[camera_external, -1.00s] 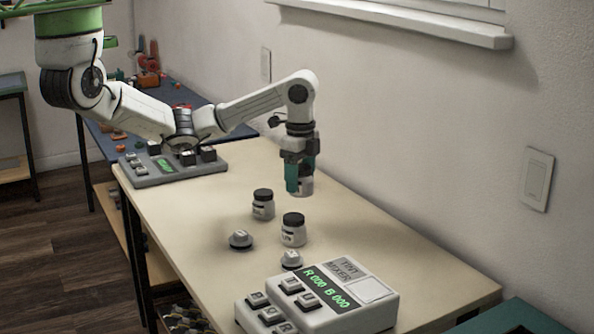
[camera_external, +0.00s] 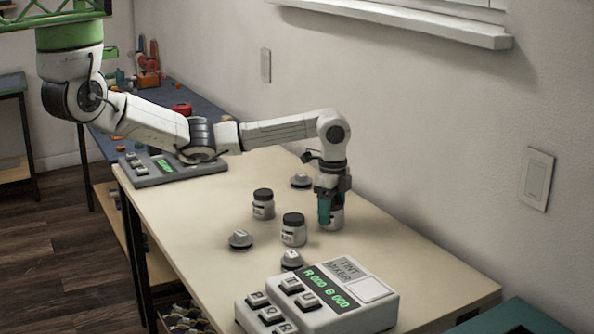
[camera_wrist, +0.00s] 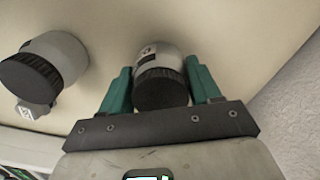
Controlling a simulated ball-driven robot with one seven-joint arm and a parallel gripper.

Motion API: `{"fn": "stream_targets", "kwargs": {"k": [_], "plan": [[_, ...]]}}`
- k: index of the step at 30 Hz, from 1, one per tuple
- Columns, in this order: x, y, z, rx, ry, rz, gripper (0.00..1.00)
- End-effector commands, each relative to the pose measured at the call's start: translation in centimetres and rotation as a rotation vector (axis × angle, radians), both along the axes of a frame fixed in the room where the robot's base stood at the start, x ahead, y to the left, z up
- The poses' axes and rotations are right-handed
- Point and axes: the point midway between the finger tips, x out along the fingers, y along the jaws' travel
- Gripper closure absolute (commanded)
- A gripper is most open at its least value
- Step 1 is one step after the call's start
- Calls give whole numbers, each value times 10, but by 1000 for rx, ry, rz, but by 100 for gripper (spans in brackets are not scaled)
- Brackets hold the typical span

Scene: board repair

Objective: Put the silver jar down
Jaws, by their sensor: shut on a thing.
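My gripper (camera_external: 330,207) points straight down at the right side of the cream table. Its teal fingers are shut on a silver jar (camera_external: 337,218), whose lower part shows beside and below the fingers, at or very near the tabletop. In the wrist view the held jar (camera_wrist: 160,62) has a dark ribbed lid and a grey body with a label, between the two teal fingers (camera_wrist: 160,88). I cannot tell whether its base touches the table.
Two similar dark-lidded jars stand to the left, one nearer (camera_external: 293,231) and one farther (camera_external: 263,205). Small knobs (camera_external: 240,240) lie around them, one behind my gripper (camera_external: 301,181). The tint mixer (camera_external: 330,297) fills the near end. The wall (camera_external: 450,150) is close on the right.

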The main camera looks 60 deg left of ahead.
Motion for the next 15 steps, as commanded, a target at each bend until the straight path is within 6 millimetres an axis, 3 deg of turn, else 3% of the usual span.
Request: {"fn": "stream_targets", "kwargs": {"k": [11, 12, 15], "plan": [[0, 0, -4, -1, 0, 0, 73], [0, 0, -4, 0, -1, -1, 35], [0, 0, -4, 0, -1, -1, 25]]}}
